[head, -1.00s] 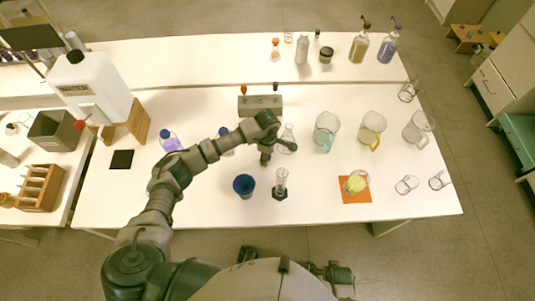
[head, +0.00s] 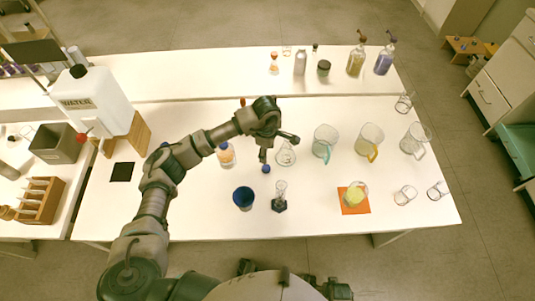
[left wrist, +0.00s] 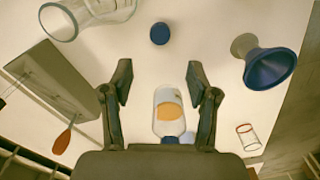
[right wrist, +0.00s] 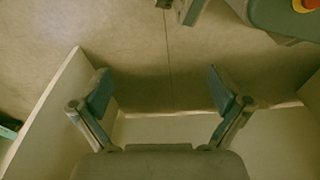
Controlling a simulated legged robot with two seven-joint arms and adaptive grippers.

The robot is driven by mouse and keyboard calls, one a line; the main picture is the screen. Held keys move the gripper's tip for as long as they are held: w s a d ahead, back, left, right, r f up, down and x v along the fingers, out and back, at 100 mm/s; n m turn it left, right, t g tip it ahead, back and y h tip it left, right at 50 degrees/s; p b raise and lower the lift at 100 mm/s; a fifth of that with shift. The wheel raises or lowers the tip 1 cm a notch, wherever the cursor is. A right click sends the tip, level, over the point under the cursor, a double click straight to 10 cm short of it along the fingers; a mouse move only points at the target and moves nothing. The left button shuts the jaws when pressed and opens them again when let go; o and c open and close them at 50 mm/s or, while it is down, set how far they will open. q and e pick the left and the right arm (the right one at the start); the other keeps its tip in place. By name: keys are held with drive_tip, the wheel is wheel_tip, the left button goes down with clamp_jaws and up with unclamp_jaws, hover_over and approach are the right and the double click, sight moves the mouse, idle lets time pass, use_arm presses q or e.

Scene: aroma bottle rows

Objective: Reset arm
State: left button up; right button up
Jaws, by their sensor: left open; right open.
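My left gripper (head: 280,149) is open and empty above the middle of the table; its spread fingers also show in the left wrist view (left wrist: 160,82). A small round blue cap (head: 266,169) lies on the table just below it and shows beyond the fingertips in the left wrist view (left wrist: 160,33). A clear bottle with orange contents (head: 226,155) stands to the left, and in the left wrist view (left wrist: 168,115) it appears between the fingers, apart from them. My right gripper (right wrist: 158,90) is open and empty, low beside a table edge.
Beakers and an orange mat (head: 355,208) are to the right. A water jug (head: 95,95) stands left. A grey rack (left wrist: 55,80) is partly hidden by my arm.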

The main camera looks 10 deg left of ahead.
use_arm(q)
drive_tip(key=shift+r, duration=0.3)
drive_tip(key=shift+r, duration=0.1)
